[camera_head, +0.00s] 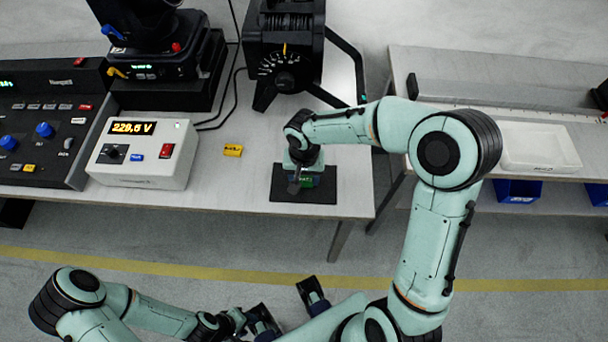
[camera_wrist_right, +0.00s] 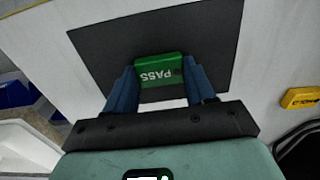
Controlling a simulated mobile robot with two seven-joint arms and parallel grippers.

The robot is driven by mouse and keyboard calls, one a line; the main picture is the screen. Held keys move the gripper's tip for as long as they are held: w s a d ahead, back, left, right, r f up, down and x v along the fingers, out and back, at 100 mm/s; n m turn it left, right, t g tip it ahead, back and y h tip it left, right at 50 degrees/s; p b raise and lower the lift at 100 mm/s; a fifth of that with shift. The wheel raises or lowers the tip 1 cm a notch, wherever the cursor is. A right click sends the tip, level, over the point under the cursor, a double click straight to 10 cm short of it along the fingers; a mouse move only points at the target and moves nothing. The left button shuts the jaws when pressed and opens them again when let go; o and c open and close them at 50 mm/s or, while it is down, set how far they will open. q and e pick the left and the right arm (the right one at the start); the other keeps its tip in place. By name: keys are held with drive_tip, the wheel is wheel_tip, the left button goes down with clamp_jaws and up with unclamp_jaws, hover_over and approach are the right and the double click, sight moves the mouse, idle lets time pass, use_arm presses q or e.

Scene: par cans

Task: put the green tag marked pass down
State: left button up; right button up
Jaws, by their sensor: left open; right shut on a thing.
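The green tag marked PASS (camera_wrist_right: 158,70) is between the fingers of my right gripper (camera_wrist_right: 160,84), which is shut on it. It sits over a black mat (camera_wrist_right: 100,45); I cannot tell whether it touches the mat. In the head view the right gripper (camera_head: 298,184) is above the black mat (camera_head: 285,195) near the table's front edge, and the tag (camera_head: 307,182) is mostly hidden below it. My left gripper (camera_head: 287,308) is open and empty, low in front of the table.
A yellow tag (camera_head: 233,150) lies left of the mat. A black lamp (camera_head: 284,50) stands behind the mat. A white tray (camera_head: 540,147) is on the right bench.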

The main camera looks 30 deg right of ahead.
sight(304, 180)
drive_tip(key=o, duration=1)
drive_tip(key=shift+f, duration=0.1)
drive_tip(key=shift+r, duration=0.55)
wheel_tip(304, 180, up, 11)
drive_tip(key=shift+r+p, duration=0.15)
drive_tip(key=shift+p, duration=0.7)
